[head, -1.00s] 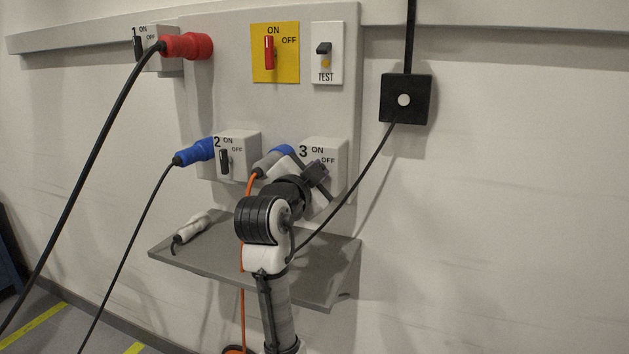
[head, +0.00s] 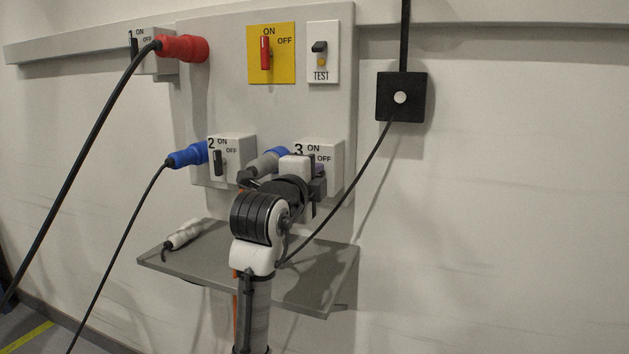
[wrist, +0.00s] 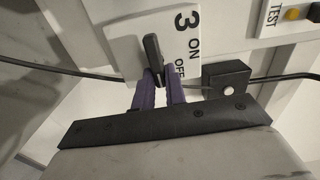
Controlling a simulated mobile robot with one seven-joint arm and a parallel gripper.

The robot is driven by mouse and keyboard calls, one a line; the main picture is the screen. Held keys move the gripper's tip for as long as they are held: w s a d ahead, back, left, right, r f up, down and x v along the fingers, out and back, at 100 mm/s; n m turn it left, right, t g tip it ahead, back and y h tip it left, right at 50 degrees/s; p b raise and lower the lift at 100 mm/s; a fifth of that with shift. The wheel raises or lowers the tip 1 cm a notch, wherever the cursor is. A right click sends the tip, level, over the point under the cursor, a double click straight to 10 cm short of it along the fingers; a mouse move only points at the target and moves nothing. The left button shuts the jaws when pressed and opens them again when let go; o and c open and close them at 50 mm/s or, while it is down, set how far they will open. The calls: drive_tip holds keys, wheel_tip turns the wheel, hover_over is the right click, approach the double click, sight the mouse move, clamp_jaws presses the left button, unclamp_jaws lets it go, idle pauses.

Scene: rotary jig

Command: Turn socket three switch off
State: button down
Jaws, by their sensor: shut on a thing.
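The socket three box (head: 332,158) is at the lower right of the panel in the head view, partly behind my gripper (head: 315,172). In the wrist view its white face (wrist: 122,48) shows the lettering 3, ON and OFF, turned sideways. The black switch handle (wrist: 152,52) appears to lie roughly along the line of this lettering, with its near end toward the OFF side. My gripper (wrist: 160,92) has its purple fingers on either side of that near end and is shut on it. The switch is mostly hidden in the head view.
Socket two (head: 235,155) stands further left. A grey shelf (head: 200,262) lies below. A black box (head: 388,110) with a cable hangs at right.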

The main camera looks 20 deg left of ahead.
drive_tip(key=shift+m, duration=0.3)
drive_tip(key=shift+f, duration=0.1)
drive_tip(key=c, duration=1.4)
unclamp_jaws()
drive_tip(key=shift+c, duration=0.2)
drive_tip(key=shift+s, duration=0.1)
drive_tip(key=s+b, duration=0.2)
drive_tip(key=s, duration=1.1)
drive_tip(key=shift+s+a+b, duration=0.25)
drive_tip(key=shift+s+b, duration=0.1)
